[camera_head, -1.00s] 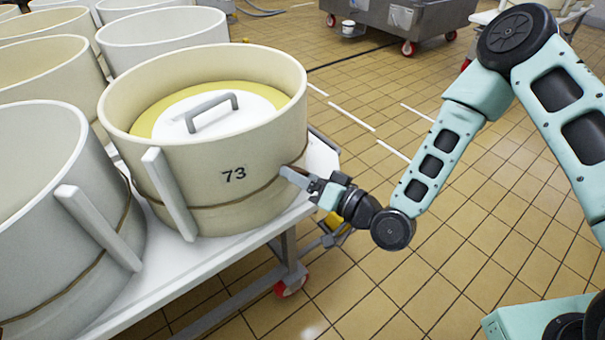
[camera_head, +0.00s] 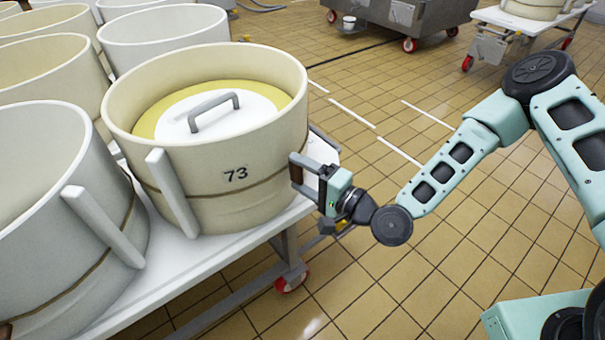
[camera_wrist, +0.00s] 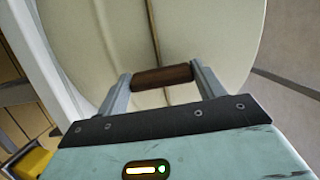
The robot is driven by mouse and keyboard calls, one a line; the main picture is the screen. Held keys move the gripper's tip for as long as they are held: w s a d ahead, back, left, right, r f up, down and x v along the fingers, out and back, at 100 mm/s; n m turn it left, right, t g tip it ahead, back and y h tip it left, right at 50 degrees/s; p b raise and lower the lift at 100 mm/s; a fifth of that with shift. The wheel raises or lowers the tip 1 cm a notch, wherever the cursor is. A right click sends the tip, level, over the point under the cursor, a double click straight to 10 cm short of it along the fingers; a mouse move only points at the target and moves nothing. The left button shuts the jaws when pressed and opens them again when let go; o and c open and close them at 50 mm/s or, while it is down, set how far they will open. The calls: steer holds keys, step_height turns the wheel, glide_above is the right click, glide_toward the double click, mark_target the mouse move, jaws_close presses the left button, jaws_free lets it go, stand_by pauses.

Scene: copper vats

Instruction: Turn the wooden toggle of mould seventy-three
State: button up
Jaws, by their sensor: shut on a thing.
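Mould 73 (camera_head: 235,205) is a cream round tub with the black number 73 on its side, at the front of the white table. A dark cord (camera_wrist: 152,22) runs around it and passes behind the brown wooden toggle (camera_wrist: 162,76). The toggle lies across the cord in the wrist view. My gripper (camera_head: 297,173) is at the mould's right side in the head view, its fingers one above the other. It is shut on the toggle, one finger at each end. The head view shows the toggle only as a small brown piece between the fingers.
A white lid (camera_head: 226,110) with a grey handle lies inside mould 73. A pale upright slat (camera_head: 171,190) stands at its front. Several similar tubs (camera_head: 50,170) crowd the left and back. The tiled floor (camera_head: 440,245) to the right is open.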

steer(key=shift+m, duration=0.4)
steer(key=o, duration=1)
steer(key=p+v, duration=0.4)
steer(key=v, duration=1.3)
steer(key=shift+s+d, duration=0.2)
